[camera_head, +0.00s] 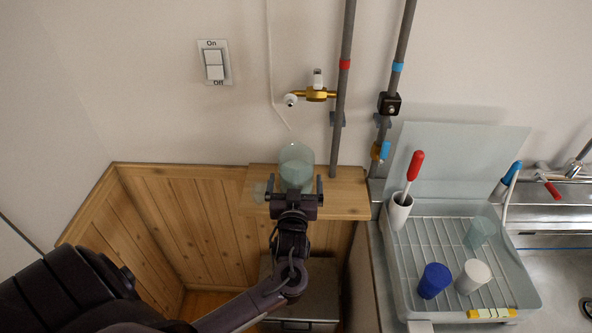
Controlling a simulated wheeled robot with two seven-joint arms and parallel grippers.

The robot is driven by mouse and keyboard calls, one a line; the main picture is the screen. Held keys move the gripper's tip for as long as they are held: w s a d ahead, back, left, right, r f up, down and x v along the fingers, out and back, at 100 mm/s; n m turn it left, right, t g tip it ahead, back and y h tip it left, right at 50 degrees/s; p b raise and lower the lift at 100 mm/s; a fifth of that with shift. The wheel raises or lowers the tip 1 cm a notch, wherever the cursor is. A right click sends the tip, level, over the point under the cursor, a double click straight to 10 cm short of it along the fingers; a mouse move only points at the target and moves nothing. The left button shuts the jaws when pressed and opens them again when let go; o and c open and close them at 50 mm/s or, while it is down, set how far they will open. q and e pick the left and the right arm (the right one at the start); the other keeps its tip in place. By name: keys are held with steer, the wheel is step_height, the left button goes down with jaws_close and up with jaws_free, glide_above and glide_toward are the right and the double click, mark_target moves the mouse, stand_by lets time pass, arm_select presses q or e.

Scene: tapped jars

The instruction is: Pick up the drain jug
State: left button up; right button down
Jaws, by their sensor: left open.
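A pale green see-through jug (296,157) stands on the wooden ledge (345,193) against the wall, below the brass tap (316,95). I take it to be the drain jug. My left gripper (295,182) reaches up from below in the picture. Its two dark fingers are spread apart, one on each side of the jug's lower part. I cannot tell whether they touch it. The gripper body hides the jug's near lower side. My right gripper is not in view.
A dish rack (403,292) at the right holds a blue cup (434,280), a white cup (473,276) and a clear cup (479,232). A red-handled brush (414,165) stands in a white holder (399,211). Grey pipes (343,100) run down the wall right of the jug.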

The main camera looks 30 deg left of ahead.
arm_select(q)
steer(key=shift+w, duration=0.2)
steer(key=c, duration=1.4)
steer(key=shift+r, duration=0.2)
steer(key=c, duration=0.3)
